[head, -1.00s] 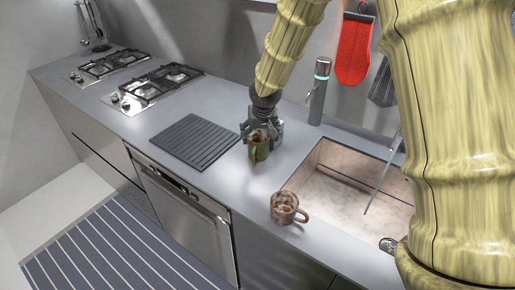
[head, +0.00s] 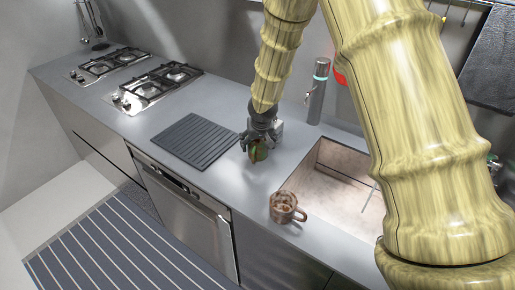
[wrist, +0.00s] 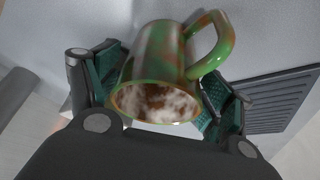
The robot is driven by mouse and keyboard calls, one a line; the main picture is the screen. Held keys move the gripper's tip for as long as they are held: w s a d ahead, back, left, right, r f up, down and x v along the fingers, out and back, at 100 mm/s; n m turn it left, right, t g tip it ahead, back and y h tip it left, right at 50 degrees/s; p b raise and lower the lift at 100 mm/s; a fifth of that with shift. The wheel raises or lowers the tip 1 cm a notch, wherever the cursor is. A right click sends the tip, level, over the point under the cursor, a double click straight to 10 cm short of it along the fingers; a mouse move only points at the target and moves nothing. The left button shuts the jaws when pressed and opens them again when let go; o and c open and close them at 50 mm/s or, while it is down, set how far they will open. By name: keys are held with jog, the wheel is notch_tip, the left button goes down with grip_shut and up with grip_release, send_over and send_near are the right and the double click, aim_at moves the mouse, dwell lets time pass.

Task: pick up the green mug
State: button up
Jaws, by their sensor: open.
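The green mug (head: 258,152), mottled with brown, is on the grey counter beside the ribbed black mat in the head view. In the wrist view the mug (wrist: 160,62) fills the middle, its brown-and-white inside facing the camera and its handle toward the upper right. My gripper (head: 258,140) is open around the mug. In the wrist view its teal-padded fingers (wrist: 160,92) stand on either side of the body. Whether the pads touch it I cannot tell.
A brown mug (head: 285,208) stands near the counter's front edge, by the sink (head: 335,185). The ribbed mat (head: 195,142) lies left of my gripper. A bottle-like grey cylinder (head: 318,95) stands behind, right of it. Gas hobs (head: 155,85) are at the far left.

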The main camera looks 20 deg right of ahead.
jog(key=shift+c, duration=0.5)
jog(key=c, duration=1)
jog(key=shift+r, duration=0.15)
jog(key=shift+r+b, duration=0.85)
jog(key=shift+r, duration=0.75)
jog(key=s+a+b, duration=0.1)
jog(key=s+a, duration=0.1)
jog(key=s, duration=0.3)
jog(key=s+a+r+b, duration=0.1)
jog(key=s+b, duration=0.1)
jog(key=s, duration=0.3)
jog(key=s+a+b, duration=0.2)
jog(key=s, duration=0.3)
jog(key=shift+a+r, duration=0.25)
jog(key=shift+a, duration=0.05)
